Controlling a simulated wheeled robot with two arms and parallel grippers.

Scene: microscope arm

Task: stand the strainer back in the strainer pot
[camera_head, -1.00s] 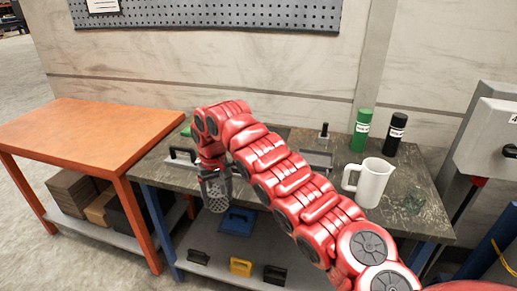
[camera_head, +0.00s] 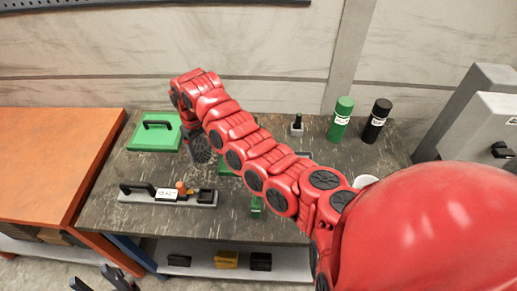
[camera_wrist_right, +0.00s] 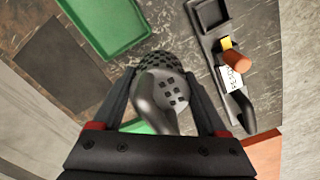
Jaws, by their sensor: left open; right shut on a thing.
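My right gripper (camera_head: 190,135) is shut on the strainer (camera_head: 201,151), a dark grey mesh piece, above the left part of the dark stone table. In the right wrist view the strainer (camera_wrist_right: 165,92) sits between the fingers of the right gripper (camera_wrist_right: 165,95), its perforated face showing. My left gripper (camera_head: 103,279) is open and empty at the bottom left, in front of the table. A white jug (camera_head: 366,181) is mostly hidden by my right arm. I cannot tell which thing is the strainer pot.
A green lid with a black handle (camera_head: 152,136) lies at the back left. A grey holder (camera_head: 135,198) with a label and orange piece is at the front. A green tray shows in the right wrist view (camera_wrist_right: 120,38). Green (camera_head: 340,120) and black (camera_head: 376,122) bottles stand back right.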

